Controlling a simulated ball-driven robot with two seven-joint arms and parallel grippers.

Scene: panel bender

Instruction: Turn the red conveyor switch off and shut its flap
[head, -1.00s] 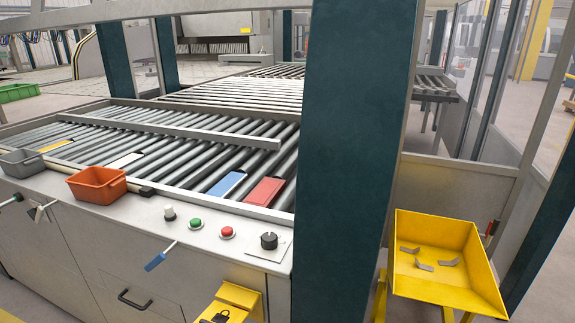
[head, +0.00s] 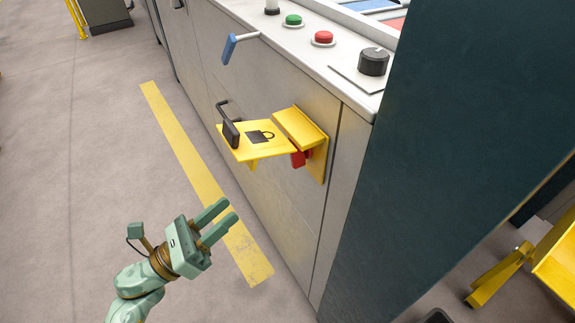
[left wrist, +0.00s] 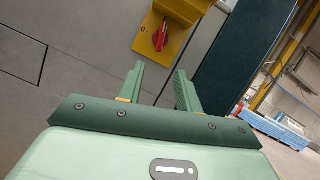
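The red conveyor switch (head: 300,158) sits on a yellow mount on the grey cabinet front, partly hidden under its flap in the head view. The yellow flap (head: 275,143) is open, sticking out from the mount and bearing a black padlock sign. In the left wrist view the red switch (left wrist: 160,37) shows on its yellow plate, with an O mark to its left. My left gripper (head: 223,215) is open and empty, its two fingers apart, below and left of the flap and clear of it. In the wrist view its fingertips (left wrist: 160,70) point towards the switch. My right gripper does not show.
A dark block (head: 231,133) is at the flap's outer edge. A blue-handled lever (head: 229,48) and a black drawer handle (head: 222,108) stick out nearby. A dark teal post (head: 440,150) stands right of the switch.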

